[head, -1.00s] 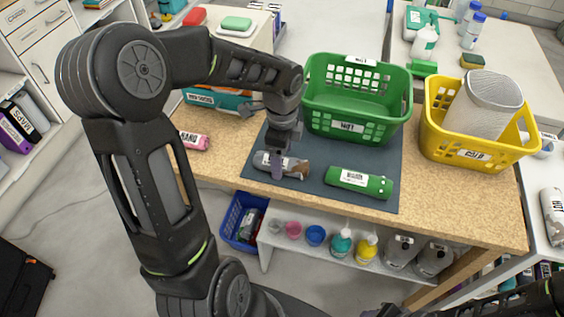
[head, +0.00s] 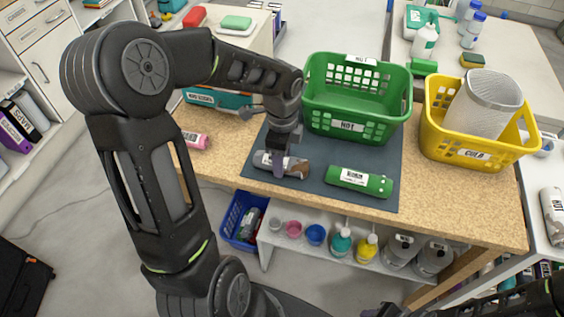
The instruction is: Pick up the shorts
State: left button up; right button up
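A rolled grey-and-brown cloth bundle (head: 296,169) with a white label lies near the front of the dark mat. A green roll (head: 350,180) with a white label lies to its right. A pink roll (head: 194,140) lies at the table's left edge. Their labels are too small to read, so I cannot tell which is the shorts. My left gripper (head: 279,168) points down at the grey-and-brown bundle, one finger in front of it; the other finger is hidden. My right arm crosses the bottom right corner, and a dark part, perhaps my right gripper (head: 382,310), shows at the bottom edge.
A green basket (head: 350,126) stands behind the rolls on the mat (head: 385,152). A yellow basket (head: 470,154) holding a white mesh cylinder (head: 484,105) is to the right. A lower shelf (head: 290,243) holds cups and bottles, with a blue crate (head: 233,217) beside it.

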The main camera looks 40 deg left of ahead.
pick_arm(q)
jog(key=c, duration=1)
jog(key=shift+c, duration=0.2)
notch_tip(320, 180, up, 10)
jog(key=shift+r, duration=0.1)
dwell(0.4)
